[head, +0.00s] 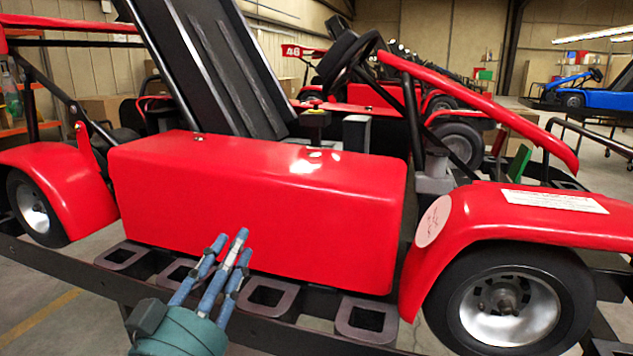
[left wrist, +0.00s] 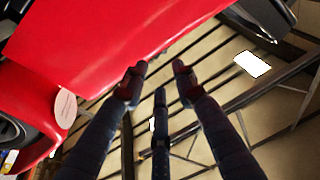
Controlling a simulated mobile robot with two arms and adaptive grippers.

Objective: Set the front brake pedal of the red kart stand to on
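The red kart stand (head: 255,205) fills the head view, with its steering wheel (head: 348,60) above the cockpit and its front wheel (head: 508,300) at the lower right. A small upright green plate (head: 518,163) shows beyond the front fender; it may be a pedal, but I cannot tell whether it is the front brake pedal or how it is set. My left gripper (head: 232,243) is open and empty, with its three fingers in front of the red side box. In the left wrist view its fingertips (left wrist: 158,80) are apart, near the red panel (left wrist: 110,35). My right gripper is not in view.
The stand's dark rail with square cutouts (head: 368,318) runs along the near side below the box. The front fender (head: 480,215) and a slanted red bar (head: 490,108) border the green plate. A blue kart (head: 580,95) stands at the far right, with open floor before it.

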